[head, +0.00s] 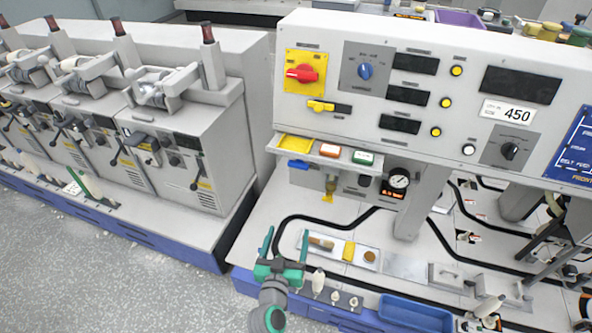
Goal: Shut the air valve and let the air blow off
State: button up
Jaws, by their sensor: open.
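Under the front edge of the grey control panel (400,75) is a small blue handle (299,164), which may be the air valve; its exact setting is too small to tell. A yellow-tipped fitting (328,192) hangs to its right. A round white pressure gauge (399,181) sits further right, above a small dark display with orange lettering (392,194); I cannot read the needle. My gripper (286,240) is open and empty, with its green fingers pointing up the picture. It is below and apart from the blue handle and the fitting.
The panel carries a red knob on a yellow plate (302,73) and a blue knob (366,71). A tray (375,256) with small parts lies right of my gripper, and a blue bin (416,314) is at the bottom. Black hoses cross the white deck. Grey winding units stand at left.

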aim_at(297, 167)
jog(key=w+a+r+m+h, duration=0.1)
jog(key=w+r+m+h, duration=0.2)
jog(key=w+r, duration=0.65)
jog(key=shift+t, duration=0.4)
jog(key=x, duration=1)
jog(key=shift+w+f, duration=0.15)
jog(key=shift+w, duration=0.2)
jog(key=c, duration=1)
